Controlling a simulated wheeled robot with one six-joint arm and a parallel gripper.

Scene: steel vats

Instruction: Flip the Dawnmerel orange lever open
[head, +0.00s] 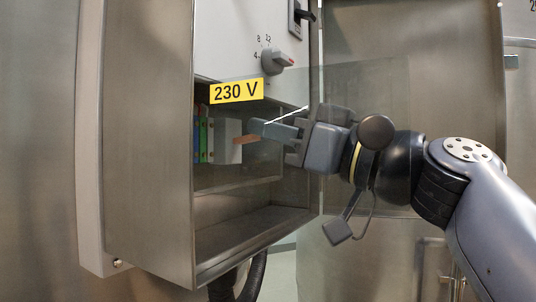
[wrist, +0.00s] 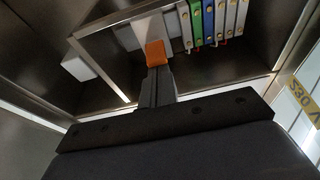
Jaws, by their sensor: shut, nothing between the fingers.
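The orange lever (wrist: 156,53) sits on a light grey breaker block inside the open steel cabinet. It also shows in the head view (head: 246,139), just left of my fingertips. My gripper (head: 262,129) is shut and empty, reaching into the cabinet from the right. In the wrist view the closed fingertips (wrist: 157,72) are right at the lever's lower end, seemingly touching it or very close. I read no Dawnmerel name in either view.
Blue, green and white terminal blocks (wrist: 209,22) stand beside the lever. A yellow 230 V label (head: 237,91) hangs at the panel's lower edge, above the opening. A rotary knob (head: 277,61) is higher up. The cabinet's steel side walls and floor (head: 240,232) bound the space; the floor is clear.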

